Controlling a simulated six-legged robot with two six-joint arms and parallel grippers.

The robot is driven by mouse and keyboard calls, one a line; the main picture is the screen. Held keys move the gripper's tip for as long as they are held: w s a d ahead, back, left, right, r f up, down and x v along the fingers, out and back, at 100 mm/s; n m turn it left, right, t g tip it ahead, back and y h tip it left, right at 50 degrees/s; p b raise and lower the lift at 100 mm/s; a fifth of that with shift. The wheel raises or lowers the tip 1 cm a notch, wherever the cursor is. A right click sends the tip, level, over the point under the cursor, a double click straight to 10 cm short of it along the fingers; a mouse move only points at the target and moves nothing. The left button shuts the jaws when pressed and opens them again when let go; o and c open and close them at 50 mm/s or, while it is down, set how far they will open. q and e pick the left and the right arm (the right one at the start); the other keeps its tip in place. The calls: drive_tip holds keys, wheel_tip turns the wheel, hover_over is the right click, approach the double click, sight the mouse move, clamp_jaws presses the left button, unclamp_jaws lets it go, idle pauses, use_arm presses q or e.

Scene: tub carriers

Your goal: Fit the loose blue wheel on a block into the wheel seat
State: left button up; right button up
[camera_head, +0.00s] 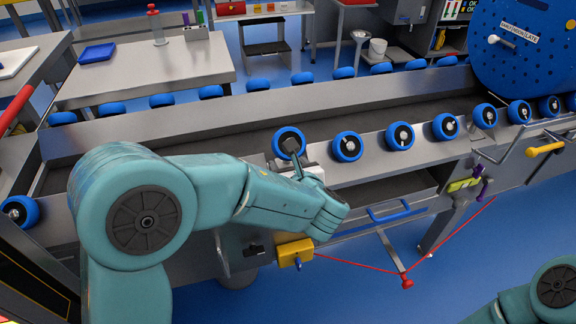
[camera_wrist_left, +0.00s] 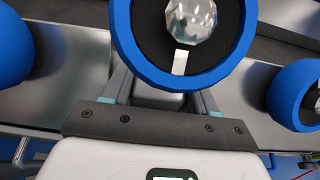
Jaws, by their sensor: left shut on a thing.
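A blue wheel (camera_head: 289,134) with a dark middle and pale hub stands at the near rail, in line with the other wheels. It fills the top of the left wrist view (camera_wrist_left: 142,66), its face toward the camera. My left gripper (camera_head: 296,160) is at its near side, and its fingers (camera_wrist_left: 160,92) are shut on the grey block (camera_wrist_left: 157,97) below the wheel. I cannot tell whether the block rests in a seat; the wheel seat is hidden behind the wheel and my gripper. My right gripper is out of view.
Near-rail wheels stand close to the right (camera_head: 346,147), with one far left (camera_head: 20,212). The long metal trough (camera_head: 250,110) has more wheels along its far edge. A blue handle (camera_head: 390,212) and yellow box (camera_head: 294,252) lie below the rail. A large blue disc (camera_head: 530,65) stands at right.

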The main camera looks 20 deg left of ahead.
use_arm(q)
drive_tip(key=shift+f, duration=0.25)
drive_tip(key=shift+r, duration=0.25)
drive_tip(key=shift+r, duration=0.15)
drive_tip(key=shift+s, duration=0.1)
idle(1.5)
drive_tip(key=shift+f+b, duration=0.4)
drive_tip(key=shift+b, duration=0.05)
drive_tip(key=shift+r, duration=0.15)
drive_tip(key=shift+r+p, duration=0.25)
drive_tip(key=shift+p, duration=0.1)
